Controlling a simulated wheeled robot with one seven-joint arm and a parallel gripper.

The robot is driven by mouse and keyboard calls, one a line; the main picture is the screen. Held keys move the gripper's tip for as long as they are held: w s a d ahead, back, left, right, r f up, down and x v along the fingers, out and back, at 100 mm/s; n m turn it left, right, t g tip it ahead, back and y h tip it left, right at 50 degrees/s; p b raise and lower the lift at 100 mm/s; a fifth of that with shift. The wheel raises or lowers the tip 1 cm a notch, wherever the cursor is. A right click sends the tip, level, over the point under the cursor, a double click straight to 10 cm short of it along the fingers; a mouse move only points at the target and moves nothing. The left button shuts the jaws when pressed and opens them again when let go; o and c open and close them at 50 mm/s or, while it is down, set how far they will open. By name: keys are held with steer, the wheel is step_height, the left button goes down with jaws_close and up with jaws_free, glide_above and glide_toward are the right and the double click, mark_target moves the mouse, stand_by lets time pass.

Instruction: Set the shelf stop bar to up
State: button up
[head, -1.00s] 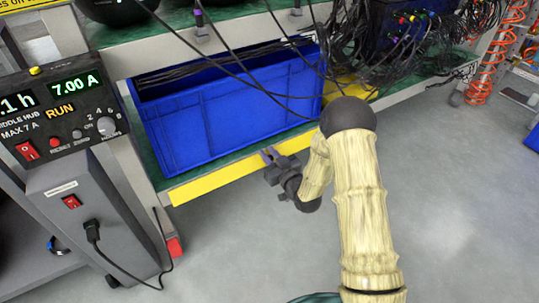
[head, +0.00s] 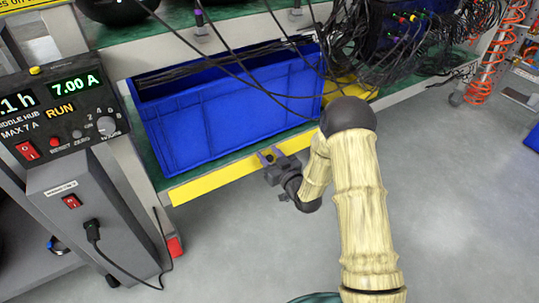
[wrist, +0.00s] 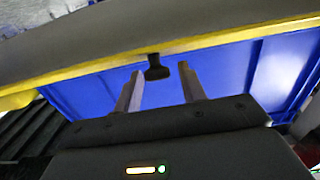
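The shelf stop bar (head: 215,180) is a long yellow strip along the shelf's front edge, low in front of the blue bin. In the wrist view its yellow edge (wrist: 215,40) crosses the picture, with a small black tab (wrist: 156,68) hanging from it. My gripper (head: 268,157) is at the bar, right of its middle in the head view. In the wrist view my gripper (wrist: 158,80) has its two fingers apart, with the tab in line with the gap between them. I cannot tell whether the fingers touch the tab or bar.
The blue bin (head: 235,118) stands on the green shelf behind the bar, with black cables in and above it. A grey power unit (head: 90,215) with a control panel stands at the left. More cables hang at the upper right.

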steer(key=shift+s, duration=0.1)
steer(key=p+v, duration=0.6)
steer(key=v, duration=1.1)
steer(key=shift+d, duration=0.15)
